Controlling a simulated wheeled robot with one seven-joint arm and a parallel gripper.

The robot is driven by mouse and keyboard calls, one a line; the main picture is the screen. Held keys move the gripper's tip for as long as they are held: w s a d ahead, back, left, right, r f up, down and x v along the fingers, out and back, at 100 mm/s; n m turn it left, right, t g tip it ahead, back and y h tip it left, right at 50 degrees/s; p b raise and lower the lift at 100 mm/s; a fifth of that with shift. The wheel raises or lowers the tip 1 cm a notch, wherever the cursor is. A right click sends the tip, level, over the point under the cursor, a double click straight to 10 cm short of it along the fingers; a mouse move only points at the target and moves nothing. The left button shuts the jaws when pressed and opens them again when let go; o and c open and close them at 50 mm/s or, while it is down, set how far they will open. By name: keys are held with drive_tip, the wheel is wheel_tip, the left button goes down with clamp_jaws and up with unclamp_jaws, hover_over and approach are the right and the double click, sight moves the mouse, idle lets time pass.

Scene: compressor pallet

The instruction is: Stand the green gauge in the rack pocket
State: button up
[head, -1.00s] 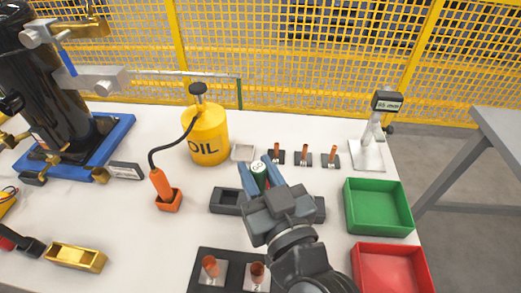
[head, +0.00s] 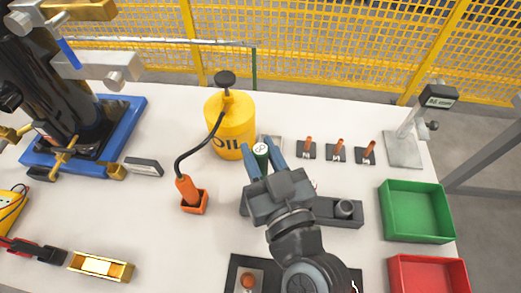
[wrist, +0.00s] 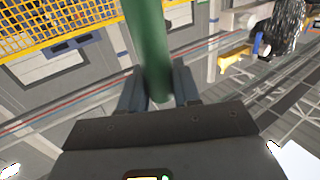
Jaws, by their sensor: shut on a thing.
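The green gauge (head: 261,153) is a green cylinder with a pale marked end, upright between the blue fingers of my gripper (head: 263,165). My gripper is shut on it. In the wrist view the green gauge (wrist: 150,45) runs between the fingertips (wrist: 160,88). The rack (head: 354,219) is a long dark grey block on the table, with a grey round piece (head: 344,208) in its right part. My gripper hides the rack's middle and much of its left part. The gauge appears just beyond the rack's left end; its height above the table is unclear.
A yellow oil can (head: 230,128) stands close to the left of the gauge. An orange-handled tool (head: 187,191) sits in an orange holder. Several small orange pegs on dark bases (head: 336,152) stand behind the rack. Green (head: 416,232) and red (head: 428,272) trays are at right.

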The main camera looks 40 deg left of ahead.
sight(263, 178)
wheel_tip(263, 178, down, 9)
drive_tip(key=b, duration=1.1)
drive_tip(key=shift+f, duration=0.1)
drive_tip(key=shift+f+b, duration=0.6)
drive_tip(key=shift+b, duration=0.1)
idle(0.6)
drive_tip(key=o, duration=1.1)
drive_tip(key=shift+o, duration=0.2)
wheel_tip(263, 178, up, 4)
drive_tip(key=shift+d+r+p, duration=0.1)
drive_tip(key=shift+r+p, duration=0.1)
drive_tip(key=shift+p, duration=0.45)
drive_tip(key=d+r+b, duration=0.1)
drive_tip(key=d+r, duration=0.5)
drive_tip(key=d, duration=0.5)
drive_tip(key=shift+d+r, duration=0.3)
